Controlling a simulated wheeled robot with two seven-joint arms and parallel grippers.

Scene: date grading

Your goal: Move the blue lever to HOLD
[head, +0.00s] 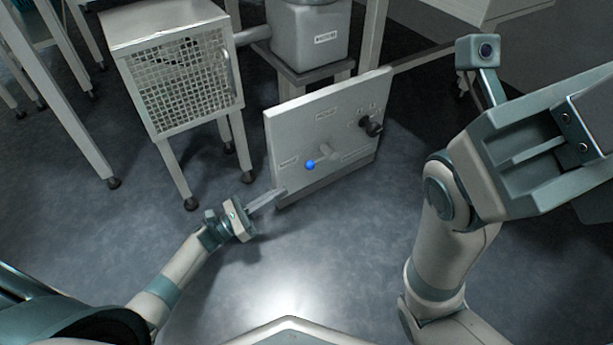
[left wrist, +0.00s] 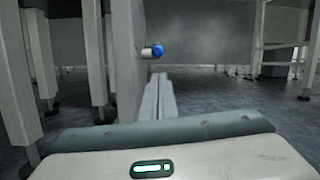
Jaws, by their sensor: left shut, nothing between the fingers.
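The blue lever's ball knob (head: 310,165) is at the end of a short pale arm on an upright grey panel (head: 296,125). The lever points left and slightly down, towards the left label on the panel. My right gripper's fingers are out of view.
A black knob (head: 371,125) sits on the panel's right part. A mesh-fronted cabinet (head: 150,40) on legs stands left of the panel, and a grey machine (head: 300,45) behind it. My right arm is at the right. The floor (head: 270,275) in front is clear.

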